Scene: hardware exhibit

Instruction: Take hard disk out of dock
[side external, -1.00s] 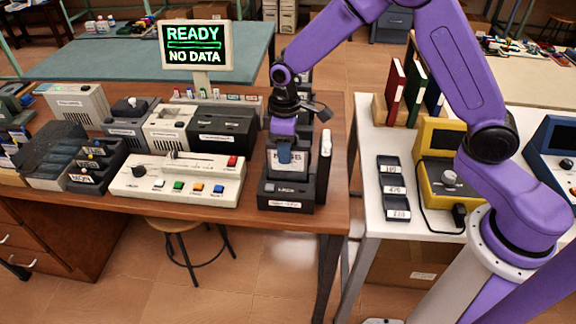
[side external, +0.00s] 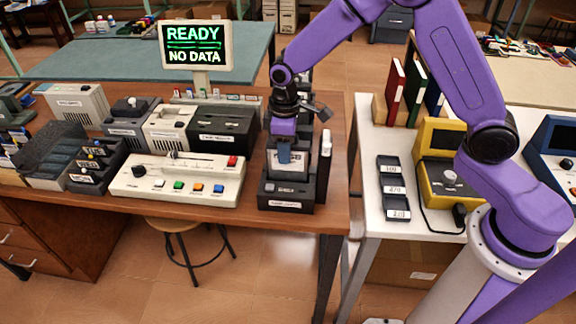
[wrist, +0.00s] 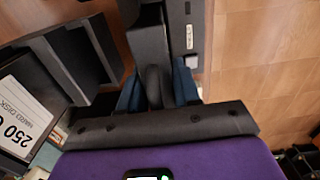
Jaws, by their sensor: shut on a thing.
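The dock (side external: 287,204) is a black box with a white front label at the front right of the wooden bench. The hard disk (side external: 302,168), dark with a pale label, stands upright at the dock, its lower end at the dock's top. I cannot tell whether it is still seated. My gripper (side external: 284,152) comes down from above, with a blue finger across the disk's label. In the wrist view, my gripper (wrist: 157,92) has its blue fingers on both sides of a dark part, shut on it. The disk's label is partly hidden.
A dark upright unit (side external: 324,165) stands close to the dock's right. A beige button console (side external: 178,180) is to its left. A display (side external: 196,46) behind reads READY, NO DATA. A white table (side external: 367,190) stands right across a gap. Another labelled disk (wrist: 18,108) shows in the wrist view.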

